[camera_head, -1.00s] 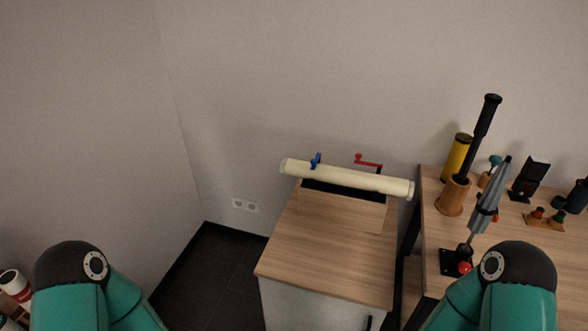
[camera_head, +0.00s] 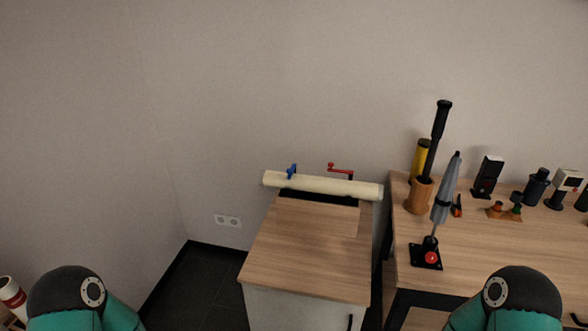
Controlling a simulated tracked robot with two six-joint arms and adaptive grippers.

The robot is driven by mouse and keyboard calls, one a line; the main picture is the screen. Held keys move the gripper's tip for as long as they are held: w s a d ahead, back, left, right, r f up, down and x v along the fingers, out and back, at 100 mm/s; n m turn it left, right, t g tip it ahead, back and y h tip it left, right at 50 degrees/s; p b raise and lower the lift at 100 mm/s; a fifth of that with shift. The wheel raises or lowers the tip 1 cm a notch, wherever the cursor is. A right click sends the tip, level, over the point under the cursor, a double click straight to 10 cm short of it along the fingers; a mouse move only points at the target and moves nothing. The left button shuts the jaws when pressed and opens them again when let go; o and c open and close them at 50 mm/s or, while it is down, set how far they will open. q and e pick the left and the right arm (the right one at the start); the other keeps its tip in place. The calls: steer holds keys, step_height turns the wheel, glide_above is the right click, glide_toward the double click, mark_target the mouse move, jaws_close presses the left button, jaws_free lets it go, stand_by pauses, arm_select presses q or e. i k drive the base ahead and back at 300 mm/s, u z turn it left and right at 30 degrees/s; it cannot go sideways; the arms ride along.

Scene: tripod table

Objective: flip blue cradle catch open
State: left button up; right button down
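A small blue catch (camera_head: 292,171) stands up at the back of the wooden cabinet top, behind the left part of a long cream roll (camera_head: 322,185). A red crank-shaped catch (camera_head: 341,169) stands behind the roll further right. The roll lies across a dark cradle (camera_head: 318,197) at the cabinet's back edge. Whether the blue catch is open or closed is too small to tell. My two teal arms show only at the bottom left and bottom right corners. Neither gripper is in view.
The cabinet top (camera_head: 305,247) is bare in front of the roll. A workbench (camera_head: 478,245) at right holds a black-based stand with a red knob (camera_head: 432,257), a wooden cup (camera_head: 420,194), a yellow cylinder (camera_head: 421,156) and several small devices. A wall socket (camera_head: 227,221) is at left.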

mark_target(290, 172)
steer(key=i, duration=0.85)
steer(key=z, duration=1.25)
steer(key=k, duration=0.75)
steer(key=u, duration=0.2)
steer(key=i, duration=0.55)
steer(key=u, duration=0.15)
